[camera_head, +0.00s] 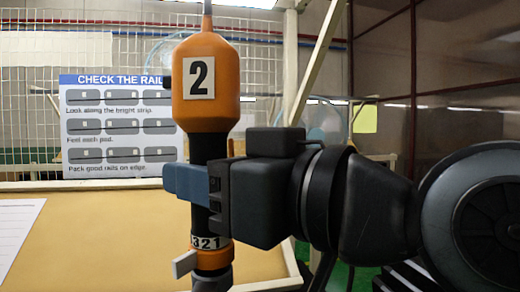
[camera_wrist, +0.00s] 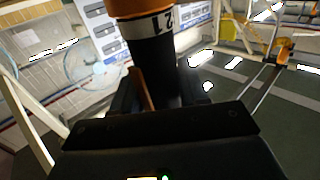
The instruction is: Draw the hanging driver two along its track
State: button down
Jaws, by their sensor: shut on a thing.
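The hanging driver two (camera_head: 205,60) is upright in the head view, with an orange body, a white label with a black 2, and a cable rising from its top. My gripper (camera_head: 198,186) is shut on its black grip from the right. Below the grip are a white number band, an orange collar and a small pale lever. The driver's dark shaft (camera_wrist: 153,60) also shows between my fingers in the wrist view, with part of its orange end and number band. The overhead track is out of the head view.
A tan tabletop (camera_head: 100,235) lies behind and below the driver, with a white paper (camera_head: 15,225) at left. A "CHECK THE RAIL" sign (camera_head: 118,120) stands before a wire mesh. A pale slanted post (camera_head: 318,62) rises behind my wrist. An orange object (camera_wrist: 283,50) shows right in the wrist view.

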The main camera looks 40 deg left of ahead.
jog(key=s+a+f+b, duration=0.1)
jog(key=s+a+b, duration=0.1)
jog(key=s+a, duration=1.6)
jog(key=s+a+f+b, duration=0.1)
jog(key=s+a, duration=1.8)
jog(key=s, duration=0.6)
jog(key=shift+f+b, duration=0.4)
dwell(1.7)
jog(key=shift+s, duration=0.1)
dwell(0.3)
